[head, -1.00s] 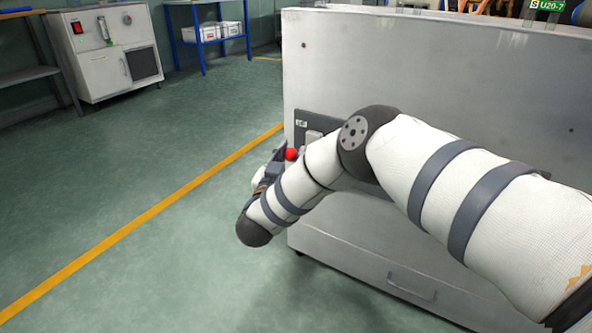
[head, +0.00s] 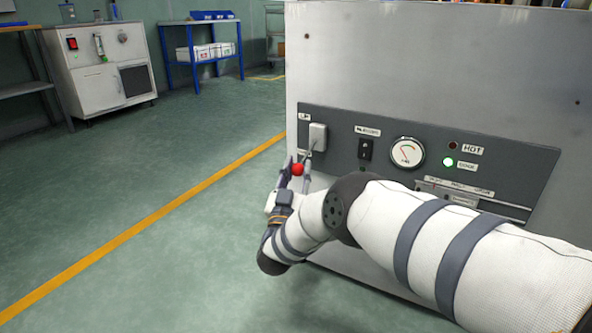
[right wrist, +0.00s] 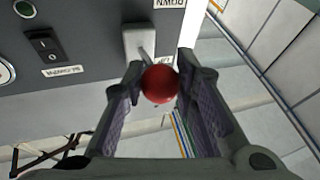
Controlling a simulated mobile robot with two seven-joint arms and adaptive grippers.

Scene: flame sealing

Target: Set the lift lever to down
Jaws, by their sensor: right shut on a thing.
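The lift lever has a red ball knob (head: 298,169) on a thin rod that sticks out of a pale plate (head: 317,137) at the panel's left end. My right gripper (head: 294,170) is at the knob, with a finger on either side of it. In the right wrist view, the red knob (right wrist: 160,84) sits between the fingertips of the right gripper (right wrist: 160,88), which is shut on it. A "DOWN" label (right wrist: 170,3) reads upside down beside the plate there. I cannot tell the lever's exact setting. My left gripper is out of view.
The grey panel (head: 530,170) also carries a rocker switch (head: 366,148), a round gauge (head: 407,152) and a lit green lamp (head: 448,162). My right arm covers the panel's lower part. A white cabinet (head: 100,65) and a blue rack (head: 205,50) stand far left; the floor between is clear.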

